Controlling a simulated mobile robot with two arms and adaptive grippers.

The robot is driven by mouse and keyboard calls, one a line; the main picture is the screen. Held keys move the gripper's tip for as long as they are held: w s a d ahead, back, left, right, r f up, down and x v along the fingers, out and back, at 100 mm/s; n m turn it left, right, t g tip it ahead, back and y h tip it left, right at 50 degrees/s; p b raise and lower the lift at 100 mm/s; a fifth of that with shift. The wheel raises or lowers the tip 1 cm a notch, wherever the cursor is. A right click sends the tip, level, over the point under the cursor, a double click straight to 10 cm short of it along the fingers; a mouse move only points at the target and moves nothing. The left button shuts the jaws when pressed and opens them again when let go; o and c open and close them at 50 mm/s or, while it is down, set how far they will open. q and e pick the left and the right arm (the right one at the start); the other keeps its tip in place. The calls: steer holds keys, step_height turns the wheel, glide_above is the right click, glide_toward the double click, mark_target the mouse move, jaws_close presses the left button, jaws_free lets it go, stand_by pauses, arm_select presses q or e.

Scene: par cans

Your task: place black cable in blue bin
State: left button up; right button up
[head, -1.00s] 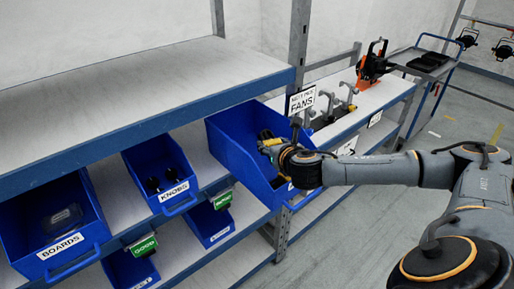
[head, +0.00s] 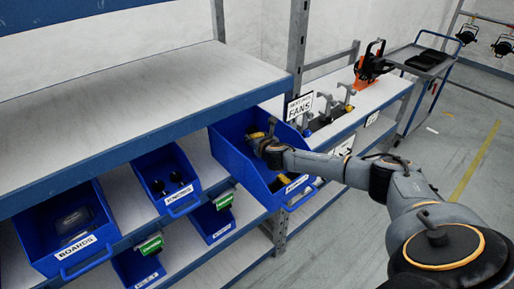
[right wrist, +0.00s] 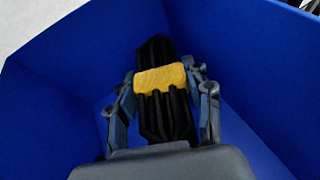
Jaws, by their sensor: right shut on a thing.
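The black cable (right wrist: 160,118) is a bundle with a yellow band, held between the two fingers of my right gripper (right wrist: 162,92) in the right wrist view. In the head view my right gripper (head: 264,140) is over the large blue bin (head: 228,155), inside its opening. A bit of the cable's yellow band (head: 257,135) shows at the fingertips. Blue bin walls (right wrist: 55,95) surround the gripper in the right wrist view. Something dark and yellow (head: 281,181) shows low in the bin near its front. My left gripper is not in view.
A bin labelled KNOBS (head: 180,202) and one labelled BOARDS (head: 75,247) stand left on the same shelf. The empty upper shelf (head: 150,85) and a metal post (head: 297,50) border the large bin. A fans sign (head: 299,106) hangs beside it.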

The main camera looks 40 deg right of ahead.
steer(key=shift+f, duration=0.95)
step_height(320, 180, down, 3)
steer(key=shift+f, duration=0.2)
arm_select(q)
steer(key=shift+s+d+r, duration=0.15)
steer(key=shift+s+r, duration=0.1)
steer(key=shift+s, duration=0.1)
arm_select(e)
steer(key=shift+f, duration=0.15)
steer(key=shift+f, duration=0.2)
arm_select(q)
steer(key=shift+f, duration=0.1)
arm_select(e)
steer(key=o, duration=1.4)
steer(key=shift+s, duration=0.1)
steer(key=shift+o, duration=0.2)
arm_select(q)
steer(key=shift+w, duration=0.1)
arm_select(e)
steer(key=shift+r, duration=0.1)
